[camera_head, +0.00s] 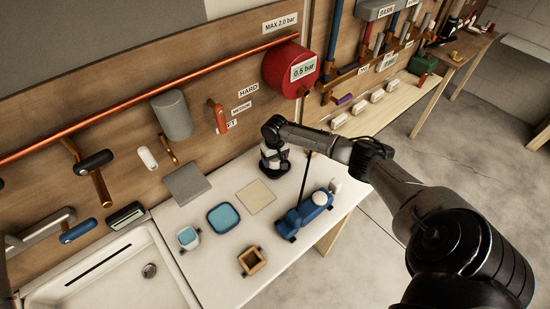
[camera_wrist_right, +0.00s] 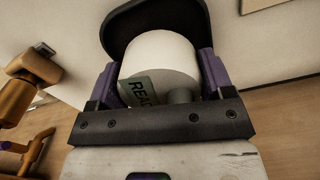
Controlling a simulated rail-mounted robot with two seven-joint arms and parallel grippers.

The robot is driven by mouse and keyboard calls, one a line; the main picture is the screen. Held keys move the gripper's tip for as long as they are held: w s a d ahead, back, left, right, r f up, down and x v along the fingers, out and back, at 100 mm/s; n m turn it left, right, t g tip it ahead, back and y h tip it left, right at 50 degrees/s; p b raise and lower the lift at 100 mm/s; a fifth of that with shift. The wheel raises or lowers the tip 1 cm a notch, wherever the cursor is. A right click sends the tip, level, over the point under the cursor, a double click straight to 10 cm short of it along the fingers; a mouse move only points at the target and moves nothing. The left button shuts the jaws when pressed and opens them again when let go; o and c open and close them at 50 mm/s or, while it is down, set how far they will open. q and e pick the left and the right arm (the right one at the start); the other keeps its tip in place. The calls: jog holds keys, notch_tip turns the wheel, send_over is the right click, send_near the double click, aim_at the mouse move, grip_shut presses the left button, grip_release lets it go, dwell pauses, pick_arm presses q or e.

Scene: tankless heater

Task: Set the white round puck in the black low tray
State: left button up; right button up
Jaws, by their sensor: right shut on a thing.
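The white round puck (camera_wrist_right: 160,60) is between the two purple fingers of my right gripper (camera_wrist_right: 158,72), which is shut on it. A label with partly visible letters and a grey stub show on its near side. The black low tray (camera_wrist_right: 125,25) shows behind the puck, its rounded rim curving around the puck's far edge. In the head view my right gripper (camera_head: 273,152) points down over the black tray (camera_head: 273,173) at the back of the white counter. Whether the puck touches the tray floor cannot be told. My left gripper is not in view.
A blue pump (camera_head: 303,213) lies right of the tray, with a thin dark rod between them. A beige square (camera_head: 256,197), a blue tray (camera_head: 223,218) and a wooden box (camera_head: 251,261) stand nearer. A sink (camera_head: 110,275) is left. The wooden panel with pipes rises behind.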

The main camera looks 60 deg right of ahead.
dwell(0.4)
jog(key=shift+f, duration=0.5)
dwell(0.3)
jog(key=o, duration=1.1)
jog(key=shift+c, duration=0.2)
jog(key=shift+r, duration=0.1)
notch_tip(320, 180, up, 12)
jog(key=shift+r+p, duration=0.1)
jog(key=shift+p, duration=0.65)
jog(key=shift+r, duration=0.75)
